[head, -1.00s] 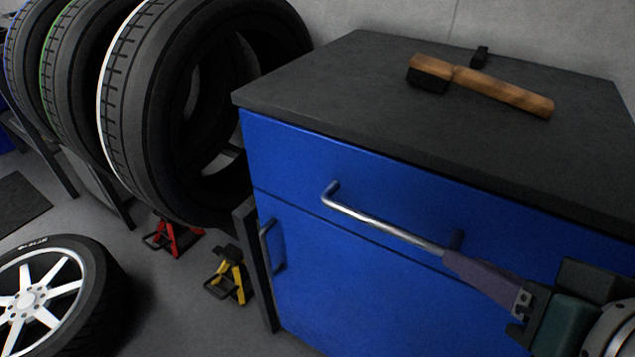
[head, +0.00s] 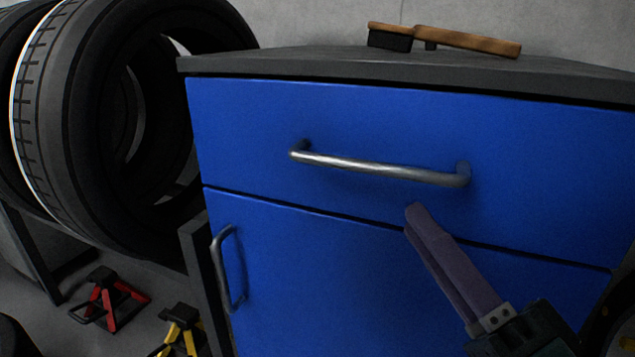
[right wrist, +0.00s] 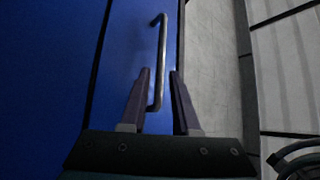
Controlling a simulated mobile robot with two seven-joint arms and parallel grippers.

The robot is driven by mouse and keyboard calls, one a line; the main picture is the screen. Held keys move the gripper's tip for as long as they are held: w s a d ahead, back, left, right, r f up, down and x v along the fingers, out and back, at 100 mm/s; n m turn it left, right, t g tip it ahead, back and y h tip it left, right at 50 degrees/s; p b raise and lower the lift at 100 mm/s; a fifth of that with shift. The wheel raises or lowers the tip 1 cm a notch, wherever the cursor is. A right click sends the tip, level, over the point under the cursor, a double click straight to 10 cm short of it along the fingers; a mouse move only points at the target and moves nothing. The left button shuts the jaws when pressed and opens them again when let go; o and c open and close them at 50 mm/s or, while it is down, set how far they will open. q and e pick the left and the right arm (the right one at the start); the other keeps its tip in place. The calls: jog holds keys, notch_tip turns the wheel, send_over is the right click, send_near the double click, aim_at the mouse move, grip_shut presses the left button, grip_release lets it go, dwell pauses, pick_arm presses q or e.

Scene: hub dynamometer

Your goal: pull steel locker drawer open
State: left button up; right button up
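The blue steel locker drawer (head: 240,120) is the top front of the cabinet and looks shut, flush with the door below. Its silver bar handle (head: 375,166) runs across the front; it also shows upright in the right wrist view (right wrist: 161,50). My right gripper (head: 416,211) has purple fingers, with tips just below the handle's right half in the head view. In the right wrist view its fingers (right wrist: 160,72) are apart, with the handle's near end seen between them. Contact cannot be told. My left gripper is out of view.
A wooden-handled brush (head: 470,41) lies on the dark cabinet top (head: 300,60). Below is a blue door (head: 300,270) with a vertical handle (head: 228,270). Tyres (head: 90,130) stand at left. Red (head: 108,300) and yellow (head: 182,330) jack stands are on the floor.

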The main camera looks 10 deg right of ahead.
aim_at(379, 174)
jog(key=b+x, duration=0.1)
jog(key=x, duration=0.8)
grip_shut()
dwell(1.2)
